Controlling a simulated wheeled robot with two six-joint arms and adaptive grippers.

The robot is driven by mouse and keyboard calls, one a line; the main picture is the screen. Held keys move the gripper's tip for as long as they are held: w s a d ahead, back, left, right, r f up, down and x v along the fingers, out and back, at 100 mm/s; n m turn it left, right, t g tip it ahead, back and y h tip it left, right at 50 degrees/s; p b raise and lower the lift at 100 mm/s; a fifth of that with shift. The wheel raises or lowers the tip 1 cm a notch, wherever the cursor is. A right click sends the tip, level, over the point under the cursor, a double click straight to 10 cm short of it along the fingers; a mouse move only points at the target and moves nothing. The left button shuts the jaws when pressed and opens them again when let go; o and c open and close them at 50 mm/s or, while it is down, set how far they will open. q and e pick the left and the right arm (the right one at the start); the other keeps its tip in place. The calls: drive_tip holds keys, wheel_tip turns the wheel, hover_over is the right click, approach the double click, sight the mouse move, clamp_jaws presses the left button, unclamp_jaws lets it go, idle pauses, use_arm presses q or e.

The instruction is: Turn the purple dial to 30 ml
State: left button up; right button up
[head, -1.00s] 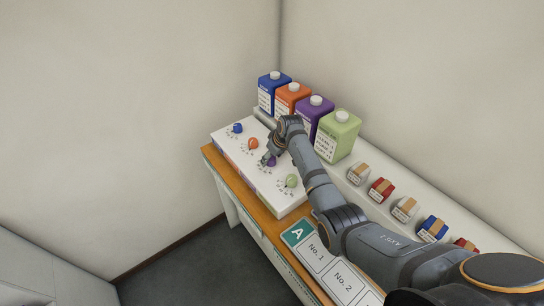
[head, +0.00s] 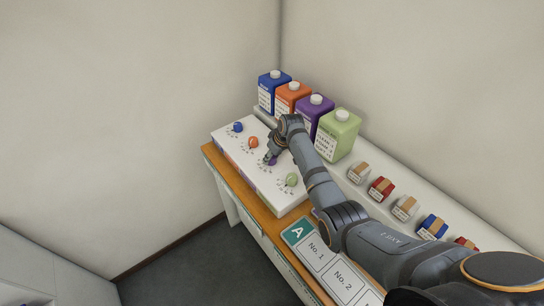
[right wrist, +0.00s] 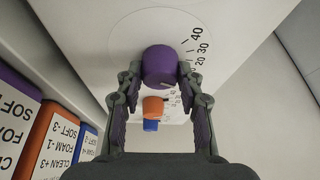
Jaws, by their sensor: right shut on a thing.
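The purple dial (right wrist: 160,66) stands between the two fingers of my right gripper (right wrist: 160,84) in the right wrist view. The fingers are shut on its sides. Printed scale numbers 40, 30 and 20 run down the right of the dial on the white panel. A small pale mark shows on the dial's lower edge, but I cannot tell which number it points to. In the head view the purple dial (head: 273,161) is partly hidden by my right gripper (head: 270,156). My left gripper is not in view.
On the white panel (head: 226,133) are a blue dial (head: 238,127), an orange dial (head: 253,142) and a green dial (head: 291,180). Behind stand blue, orange, purple (head: 316,106) and green bottles. Several small boxes (head: 381,188) line the shelf at right.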

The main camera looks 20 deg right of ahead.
drive_tip(key=shift+d+n+y, duration=0.1)
drive_tip(key=shift+n+y, duration=0.3)
drive_tip(key=shift+n, duration=0.5)
drive_tip(key=n+b, duration=0.1)
drive_tip(key=n, duration=0.1)
drive_tip(key=shift+w+n+g+y, duration=0.15)
drive_tip(key=shift+n+g+y, duration=0.15)
drive_tip(key=shift+g+y, duration=0.1)
drive_tip(key=n+b, duration=0.2)
drive_tip(key=shift+f+g+y+b, duration=0.15)
drive_tip(key=shift+g+y+b, duration=0.15)
drive_tip(key=shift+g, duration=0.1)
drive_tip(key=shift+r+n+g+b, duration=0.2)
drive_tip(key=shift+n+g+b, duration=0.3)
drive_tip(key=shift+n+b, duration=0.9)
drive_tip(key=o, duration=1.2)
drive_tip(key=shift+c, duration=0.2)
drive_tip(key=shift+d+r, duration=0.1)
